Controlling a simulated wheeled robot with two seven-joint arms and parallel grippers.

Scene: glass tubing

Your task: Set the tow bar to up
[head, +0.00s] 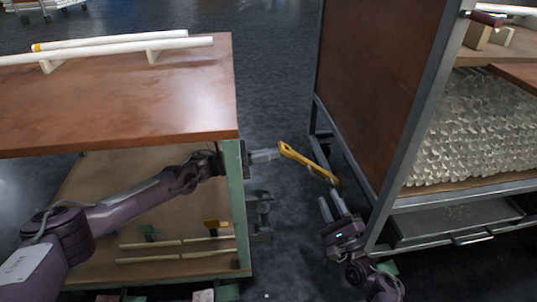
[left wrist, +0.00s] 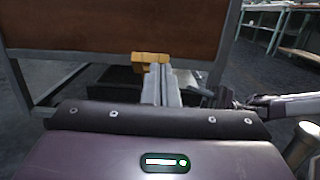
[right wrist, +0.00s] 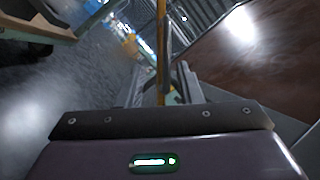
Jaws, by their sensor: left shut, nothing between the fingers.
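The tow bar (head: 308,161) is an orange-yellow bar with a loop at its upper left end, tilted down to the right in the gap between the two carts. My left gripper (head: 278,154) is shut and empty, its fingertips at the loop end; I cannot tell if they touch it. In the left wrist view the orange end (left wrist: 148,62) shows just beyond the shut fingers (left wrist: 162,85). My right gripper (head: 331,196) is open below the bar's lower end. In the right wrist view the bar (right wrist: 161,45) runs upright between the spread fingers (right wrist: 160,85).
A green-legged cart (head: 120,105) with glass tubes (head: 110,48) on top stands left. A grey-framed cart (head: 405,130) with a brown side panel and stacked glass pieces (head: 470,130) stands right. Dark floor (head: 275,85) shows between them.

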